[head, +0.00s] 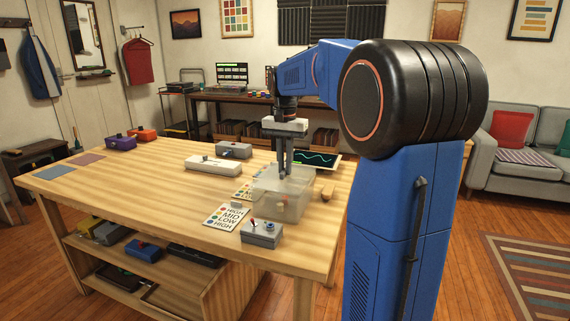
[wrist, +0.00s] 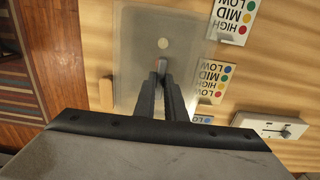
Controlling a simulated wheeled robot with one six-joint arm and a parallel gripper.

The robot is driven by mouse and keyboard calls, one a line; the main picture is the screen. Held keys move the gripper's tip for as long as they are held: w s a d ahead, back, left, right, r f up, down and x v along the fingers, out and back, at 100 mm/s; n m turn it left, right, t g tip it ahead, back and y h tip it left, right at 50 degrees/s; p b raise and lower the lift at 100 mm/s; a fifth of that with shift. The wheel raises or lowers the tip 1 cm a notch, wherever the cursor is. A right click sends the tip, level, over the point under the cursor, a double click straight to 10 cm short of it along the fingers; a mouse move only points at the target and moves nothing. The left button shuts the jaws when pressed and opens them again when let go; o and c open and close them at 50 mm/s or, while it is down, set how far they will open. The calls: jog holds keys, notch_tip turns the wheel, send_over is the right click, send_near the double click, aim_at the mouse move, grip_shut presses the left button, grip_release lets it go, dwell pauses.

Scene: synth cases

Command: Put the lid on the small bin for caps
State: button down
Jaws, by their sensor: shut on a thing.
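The small bin (head: 283,208) is a clear, frosted box near the right front edge of the wooden table in the head view. My gripper (head: 285,172) points straight down over it. In the wrist view its fingers (wrist: 162,82) are shut on a small grey grip (wrist: 162,66), which appears to belong to the frosted, see-through lid (wrist: 185,60). A pale round spot (wrist: 163,44) shows just beyond the grip; I cannot tell if it is on the lid or inside the bin. The lid and bin overlap in both views, so I cannot tell whether they touch.
A small wooden piece (head: 327,193) stands right of the bin. A label card (head: 226,216) and a grey switch box (head: 262,234) lie in front. The table's left middle is clear.

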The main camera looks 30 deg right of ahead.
jog(key=shift+f, duration=0.6)
jog(key=c, duration=1.7)
grip_release()
jog(key=shift+c, duration=0.2)
notch_tip(320, 180, up, 17)
jog(key=shift+r, duration=0.2)
jog(key=shift+s, duration=0.1)
